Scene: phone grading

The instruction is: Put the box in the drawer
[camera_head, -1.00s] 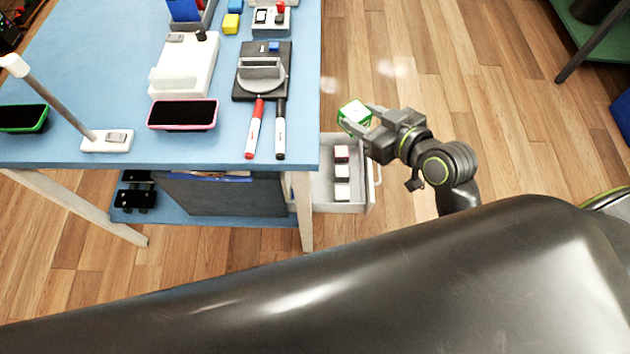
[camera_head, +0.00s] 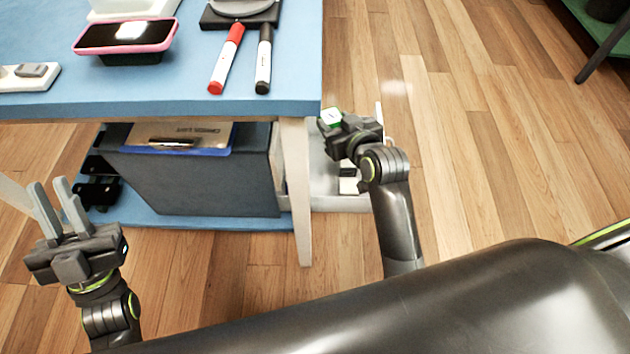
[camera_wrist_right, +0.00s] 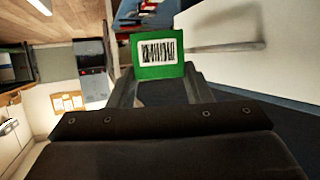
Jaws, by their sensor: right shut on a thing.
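The box (camera_head: 331,117) is small, green and white. My right gripper (camera_head: 338,124) is shut on it and holds it over the open drawer, near the table's right edge. In the right wrist view the box (camera_wrist_right: 158,56) shows a green face with a white barcode label between the two fingers. The drawer (camera_head: 322,196) is pale grey and pulled out to the right of the table leg; my right gripper and arm hide part of its inside. A small white box (camera_head: 349,185) lies in the drawer. My left gripper (camera_head: 53,202) is open and empty, below the table's front edge at left.
The blue table (camera_head: 180,88) holds a red marker (camera_head: 227,58), a black marker (camera_head: 264,58) and a pink phone (camera_head: 125,35). A table leg (camera_head: 298,190) stands just left of the drawer. The wooden floor to the right is clear.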

